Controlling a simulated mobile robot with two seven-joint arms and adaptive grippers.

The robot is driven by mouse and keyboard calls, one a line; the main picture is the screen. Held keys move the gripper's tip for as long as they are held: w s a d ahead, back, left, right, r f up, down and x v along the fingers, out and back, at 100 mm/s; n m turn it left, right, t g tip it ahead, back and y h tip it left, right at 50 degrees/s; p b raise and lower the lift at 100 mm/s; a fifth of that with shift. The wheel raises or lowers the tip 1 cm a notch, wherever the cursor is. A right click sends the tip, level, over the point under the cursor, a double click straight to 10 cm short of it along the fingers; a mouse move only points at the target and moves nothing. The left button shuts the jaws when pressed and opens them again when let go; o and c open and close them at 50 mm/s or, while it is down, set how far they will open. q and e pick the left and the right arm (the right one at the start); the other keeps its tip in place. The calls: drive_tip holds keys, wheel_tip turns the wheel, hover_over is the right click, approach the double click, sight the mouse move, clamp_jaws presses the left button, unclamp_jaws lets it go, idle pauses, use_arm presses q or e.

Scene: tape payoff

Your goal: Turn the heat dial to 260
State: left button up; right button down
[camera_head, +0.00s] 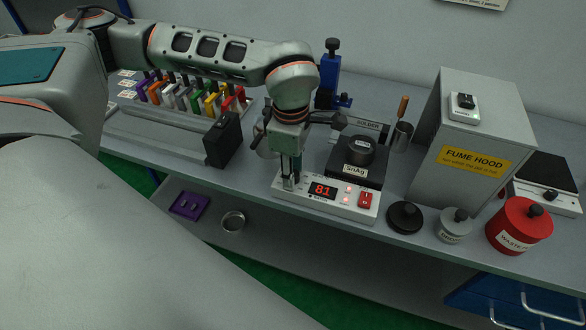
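The solder pot unit (332,205) has a white front panel with a red display (322,191) reading 81. A red switch (365,200) and small lit red lamps are to the right of the display. The black pot top with a SnAg label (356,169) is behind the panel. My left gripper (290,182) points down at the panel's left end, left of the display, fingertips at or just above it. The heat dial is not clearly visible; the fingers cover that spot. I cannot tell whether they grip it. My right gripper is out of view.
A black block (223,139) stands left of the gripper, by a rack of coloured tabs. A black lid (405,217), a grey pot (455,225) and a red waste can (518,226) stand to the right, before the fume hood (470,140).

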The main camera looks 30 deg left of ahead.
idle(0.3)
use_arm(q)
wheel_tip(320, 180, up, 12)
drive_tip(key=shift+s, duration=0.35)
drive_tip(key=shift+d, duration=0.1)
idle(0.6)
